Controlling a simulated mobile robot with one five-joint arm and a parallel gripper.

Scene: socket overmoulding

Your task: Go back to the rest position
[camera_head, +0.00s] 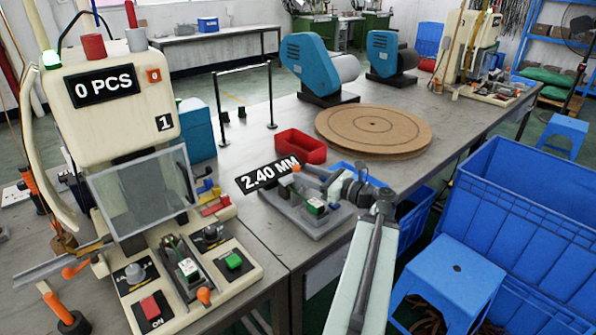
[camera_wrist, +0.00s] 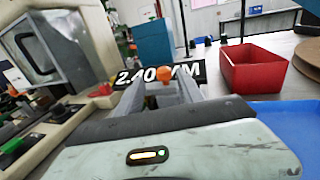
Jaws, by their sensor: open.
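My gripper (camera_head: 314,173) is over the grey measuring fixture (camera_head: 284,212) at the near edge of the table in the head view. In the wrist view my gripper (camera_wrist: 160,92) points forward with its two grey fingers apart. An orange knob (camera_wrist: 165,74) shows between or just beyond the fingertips; I cannot tell whether it touches them. The black 2.40 MM display (camera_head: 268,174) stands beside the fingers, and the display also shows behind them in the wrist view (camera_wrist: 187,72). A small green and white part (camera_head: 315,207) sits on the fixture, partly below my gripper.
The cream press (camera_head: 115,115) marked 0 PCS stands at the left. A red bin (camera_head: 301,147) and a round brown board (camera_head: 374,128) lie behind the fixture. A blue stool (camera_head: 450,275) and large blue crates (camera_head: 520,190) fill the right floor.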

